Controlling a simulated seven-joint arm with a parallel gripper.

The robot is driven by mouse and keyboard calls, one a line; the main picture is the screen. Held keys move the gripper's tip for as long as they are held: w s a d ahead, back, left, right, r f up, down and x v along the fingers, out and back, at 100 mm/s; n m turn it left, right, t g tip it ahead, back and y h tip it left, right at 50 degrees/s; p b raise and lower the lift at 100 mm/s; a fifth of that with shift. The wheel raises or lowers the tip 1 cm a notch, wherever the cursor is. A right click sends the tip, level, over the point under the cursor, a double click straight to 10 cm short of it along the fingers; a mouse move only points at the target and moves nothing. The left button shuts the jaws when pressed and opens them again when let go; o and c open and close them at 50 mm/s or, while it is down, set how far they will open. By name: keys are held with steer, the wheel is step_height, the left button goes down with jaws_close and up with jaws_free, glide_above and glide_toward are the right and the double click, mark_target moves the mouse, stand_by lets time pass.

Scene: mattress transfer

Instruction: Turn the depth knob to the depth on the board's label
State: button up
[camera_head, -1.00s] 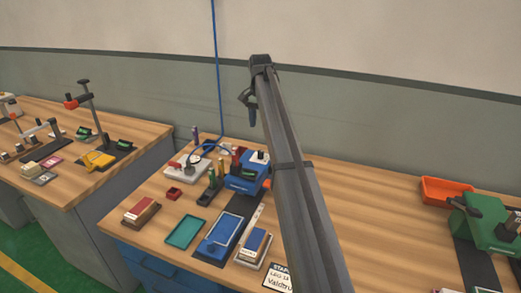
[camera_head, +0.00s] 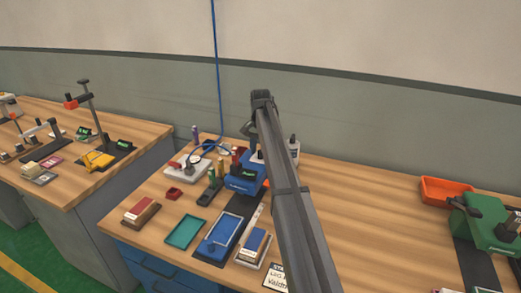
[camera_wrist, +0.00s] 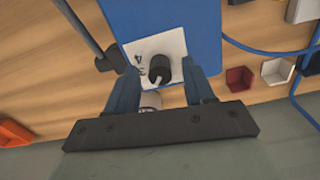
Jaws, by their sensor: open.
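In the wrist view, the black depth knob (camera_wrist: 159,70) stands on a white dial plate (camera_wrist: 167,51) on the blue machine (camera_wrist: 180,18). A 4 and what looks like a 3 show on the plate; other marks are hidden or unclear. My gripper (camera_wrist: 163,78) is open, with one finger on each side of the knob. I cannot tell whether either finger touches it. In the head view, the blue machine (camera_head: 240,183) is partly behind my arm, and my fingers are hidden. A white label card (camera_head: 274,276) lies at the front edge, its text cut off by my arm.
A dark lever with a round end (camera_wrist: 108,59) is close beside my left finger in the wrist view. In the head view, a teal tray (camera_head: 185,231), a blue tray (camera_head: 219,236) and an orange bin (camera_head: 445,190) stand on the bench. The bench right of my arm is largely clear.

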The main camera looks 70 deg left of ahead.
jaws_close()
stand_by(0.4)
steer(key=shift+n, duration=0.3)
steer(key=n, duration=0.3)
steer(key=shift+n, duration=2.1)
